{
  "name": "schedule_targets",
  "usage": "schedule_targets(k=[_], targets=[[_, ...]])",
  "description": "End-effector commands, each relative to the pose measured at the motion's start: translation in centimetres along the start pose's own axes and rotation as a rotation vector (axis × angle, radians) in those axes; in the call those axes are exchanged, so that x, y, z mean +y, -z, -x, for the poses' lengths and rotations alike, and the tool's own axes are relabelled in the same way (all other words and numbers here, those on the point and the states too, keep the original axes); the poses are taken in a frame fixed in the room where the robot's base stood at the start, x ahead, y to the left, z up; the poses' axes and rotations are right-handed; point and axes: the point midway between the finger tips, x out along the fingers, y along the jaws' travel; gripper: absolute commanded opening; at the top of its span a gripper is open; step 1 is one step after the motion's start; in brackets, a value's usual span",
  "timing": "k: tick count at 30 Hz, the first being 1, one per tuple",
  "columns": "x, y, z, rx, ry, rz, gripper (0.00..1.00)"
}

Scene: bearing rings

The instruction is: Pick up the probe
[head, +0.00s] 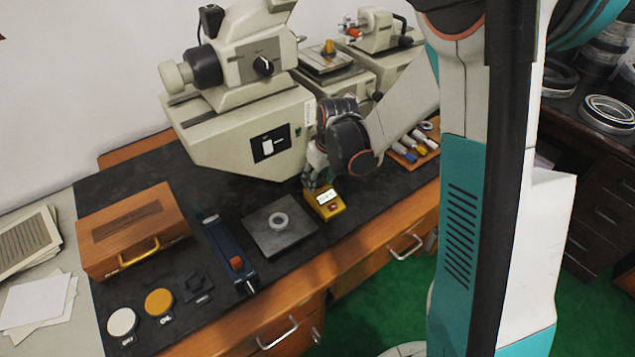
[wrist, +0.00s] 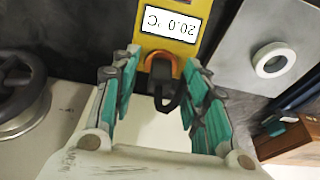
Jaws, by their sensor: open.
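A yellow device (head: 325,204) with a white display lies on the black mat, beside the grey plate; I take it as the probe. In the wrist view the yellow device (wrist: 176,8) is at the top, its display reading 20.0 °C upside down. An orange-brown part (wrist: 164,61) and a dark loop (wrist: 168,98) show at its near end. My gripper (head: 312,183) is just over the device's far end in the head view. In the wrist view my gripper (wrist: 162,66) is open, its fingers on either side of the orange-brown part and loop. Contact cannot be told.
A grey plate (head: 300,235) with a pale ring (head: 278,220) lies left of the device. A blue instrument (head: 226,250) and a wooden box (head: 135,228) are farther left. A large beige machine (head: 225,135) stands behind. A wooden tray (head: 432,152) with several small tools lies right.

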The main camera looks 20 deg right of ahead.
Motion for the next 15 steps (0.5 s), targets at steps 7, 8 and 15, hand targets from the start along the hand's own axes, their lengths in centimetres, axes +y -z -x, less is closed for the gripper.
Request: schedule_targets(k=[7, 8, 15], targets=[[0.00, 0.02, 0.04, 0.000, 0.000, 0.000, 0.00], [0.00, 0.02, 0.04, 0.000, 0.000, 0.000, 0.00], [0.00, 0.03, 0.05, 0.000, 0.000, 0.000, 0.00]])
